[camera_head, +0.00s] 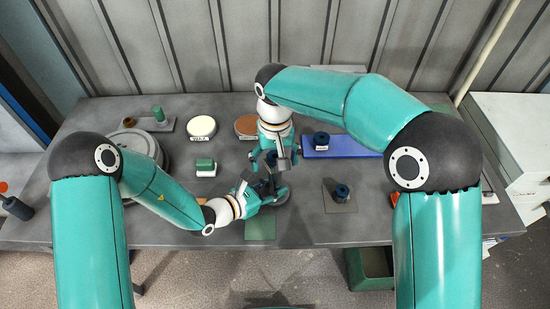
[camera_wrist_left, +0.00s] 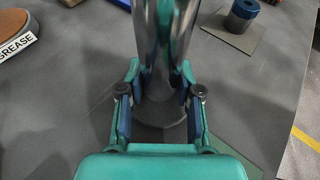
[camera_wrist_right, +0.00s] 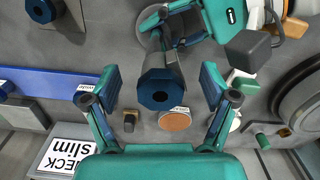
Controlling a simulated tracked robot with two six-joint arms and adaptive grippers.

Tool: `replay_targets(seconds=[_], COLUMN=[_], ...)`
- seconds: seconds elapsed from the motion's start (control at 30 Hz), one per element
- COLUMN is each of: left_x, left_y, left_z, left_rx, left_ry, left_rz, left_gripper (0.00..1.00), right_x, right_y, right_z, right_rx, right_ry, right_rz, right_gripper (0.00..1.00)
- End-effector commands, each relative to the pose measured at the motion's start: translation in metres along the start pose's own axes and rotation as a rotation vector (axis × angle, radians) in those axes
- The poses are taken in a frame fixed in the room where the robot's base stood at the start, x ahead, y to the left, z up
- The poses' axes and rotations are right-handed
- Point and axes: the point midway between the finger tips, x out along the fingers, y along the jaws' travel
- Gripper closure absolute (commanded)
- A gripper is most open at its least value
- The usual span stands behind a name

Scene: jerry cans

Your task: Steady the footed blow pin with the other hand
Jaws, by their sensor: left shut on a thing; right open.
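The footed blow pin (camera_head: 271,158) stands on the grey table in the middle. In the right wrist view its dark blue faceted top (camera_wrist_right: 160,90) faces the camera. In the left wrist view its shiny metal shaft (camera_wrist_left: 158,75) rises from a round foot (camera_wrist_left: 160,132). My left gripper (camera_head: 270,188) is shut on the shaft low down, just above the foot; it also shows in the left wrist view (camera_wrist_left: 160,92). My right gripper (camera_head: 275,158) is above it and open. In the right wrist view its fingers (camera_wrist_right: 157,88) lie on either side of the top, apart from it.
A blue tray (camera_head: 350,147) with a dark pin (camera_head: 321,139) lies right of my grippers. Another blue-topped pin (camera_head: 342,192) stands on a grey plate nearer the front. A brown GREASE disc (camera_head: 246,124) and white WAX disc (camera_head: 201,126) lie behind left. A green mat (camera_head: 260,227) is at the front edge.

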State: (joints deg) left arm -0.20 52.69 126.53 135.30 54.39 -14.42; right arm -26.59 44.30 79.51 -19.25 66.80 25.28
Motion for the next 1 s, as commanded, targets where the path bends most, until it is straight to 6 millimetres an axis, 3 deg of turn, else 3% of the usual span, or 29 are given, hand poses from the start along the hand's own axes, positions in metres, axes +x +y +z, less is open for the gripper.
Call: replay_targets(seconds=[0.23, 0.37, 0.8, 1.0], left_x=[0.0, 0.0, 0.0, 0.0], left_y=[0.0, 0.0, 0.0, 0.0], left_z=[-0.002, -0.001, -0.001, -0.001], left_rx=[-0.003, -0.003, -0.003, -0.003], left_ry=[0.004, 0.004, 0.004, 0.003], left_rz=[-0.001, -0.001, 0.0, 0.0], left_gripper=[1.0, 1.0, 1.0, 1.0], right_x=[-0.002, -0.012, -0.093, -0.115], right_y=[0.0, 0.0, -0.001, 0.0], right_z=[0.0, -0.001, -0.001, -0.001], right_rx=[0.0, 0.0, -0.001, 0.0], right_ry=[0.0, 0.003, 0.004, 0.0], right_rz=[0.0, -0.001, -0.002, -0.001], right_gripper=[0.15, 0.15, 0.15, 0.15])
